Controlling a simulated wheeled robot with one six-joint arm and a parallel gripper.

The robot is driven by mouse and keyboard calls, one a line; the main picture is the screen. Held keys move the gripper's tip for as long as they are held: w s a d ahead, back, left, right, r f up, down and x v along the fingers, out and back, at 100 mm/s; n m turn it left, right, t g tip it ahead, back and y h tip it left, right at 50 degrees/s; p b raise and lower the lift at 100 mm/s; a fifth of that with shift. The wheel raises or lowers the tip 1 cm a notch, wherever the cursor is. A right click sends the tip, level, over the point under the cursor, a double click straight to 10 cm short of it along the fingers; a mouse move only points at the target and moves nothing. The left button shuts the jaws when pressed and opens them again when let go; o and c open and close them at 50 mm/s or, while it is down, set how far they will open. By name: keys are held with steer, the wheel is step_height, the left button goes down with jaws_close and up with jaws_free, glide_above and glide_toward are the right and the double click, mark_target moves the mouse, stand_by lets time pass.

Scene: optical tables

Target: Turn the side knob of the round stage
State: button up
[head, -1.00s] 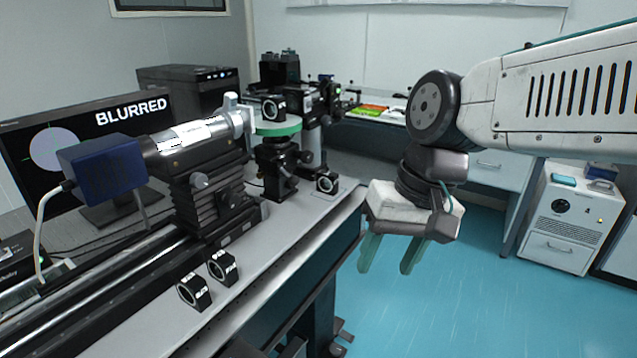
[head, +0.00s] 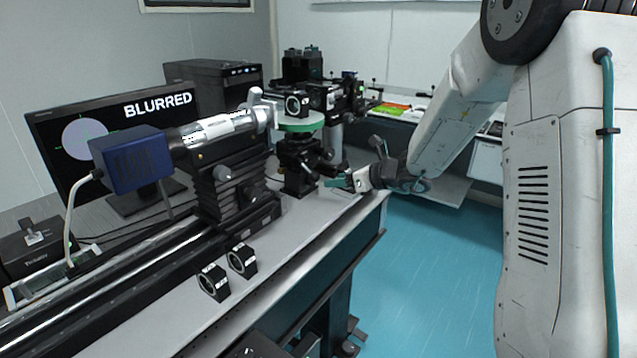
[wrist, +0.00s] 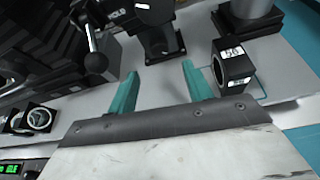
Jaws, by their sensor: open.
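The round stage has a green disc top (head: 300,122) on a black mount (head: 298,160) near the table's right edge, with a ring-shaped optic standing on it. Small dark knobs show on the mount's side, but I cannot clearly tell which is the side knob. My gripper (head: 337,181) is low at the table's edge, just right of the mount, fingers pointing left towards it. In the wrist view, my gripper (wrist: 158,80) is open with nothing between its teal fingers. A black foot (wrist: 160,45) lies beyond the fingertips.
A black ring mount (wrist: 232,65) stands close beside the right finger. Two more ring mounts (head: 241,260) stand on the table's front part. A camera with a blue housing (head: 131,160) and a monitor reading BLURRED (head: 90,125) are at left. Open floor (head: 440,270) lies right.

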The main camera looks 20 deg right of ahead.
steer(key=x, duration=0.7)
steer(key=shift+w+a+f, duration=0.1)
steer(key=shift+w+a, duration=0.05)
steer(key=shift+w, duration=0.05)
steer(key=c, duration=1)
